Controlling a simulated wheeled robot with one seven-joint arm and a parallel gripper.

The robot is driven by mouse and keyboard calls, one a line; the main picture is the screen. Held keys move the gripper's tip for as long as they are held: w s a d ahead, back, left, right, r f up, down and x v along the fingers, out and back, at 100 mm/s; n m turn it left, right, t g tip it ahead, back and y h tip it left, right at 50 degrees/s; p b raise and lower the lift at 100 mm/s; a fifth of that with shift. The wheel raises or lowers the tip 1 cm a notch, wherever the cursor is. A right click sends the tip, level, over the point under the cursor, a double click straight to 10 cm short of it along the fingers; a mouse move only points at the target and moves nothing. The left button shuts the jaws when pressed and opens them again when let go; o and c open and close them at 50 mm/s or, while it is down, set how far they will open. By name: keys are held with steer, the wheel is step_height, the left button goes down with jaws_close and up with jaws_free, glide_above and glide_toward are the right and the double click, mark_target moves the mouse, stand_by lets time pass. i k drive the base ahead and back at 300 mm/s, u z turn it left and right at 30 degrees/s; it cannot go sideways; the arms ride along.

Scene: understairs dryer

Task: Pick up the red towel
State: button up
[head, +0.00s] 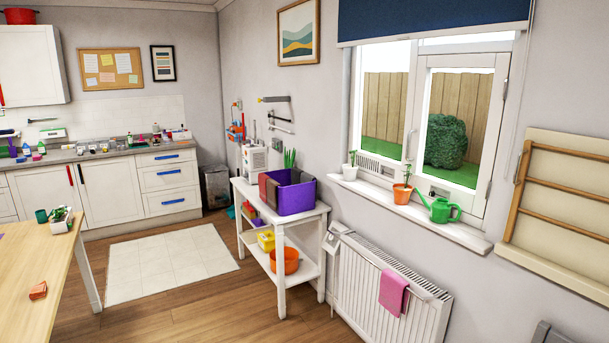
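A pink towel (393,292) hangs over a rail on the front of the white radiator (352,283), below the window. My gripper is not in view.
A white shelf unit (282,224) by the wall carries a purple box (297,198) and, lower, an orange bucket (285,261). A watering can (440,209) and potted plants stand on the windowsill (400,213). Wooden floor (220,305) is clear between table and radiator.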

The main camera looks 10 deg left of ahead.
mark_target(263, 178)
steer(key=i, duration=0.65)
steer(key=u, duration=1.3)
steer(key=i, duration=1.9)
steer(key=z, duration=0.9)
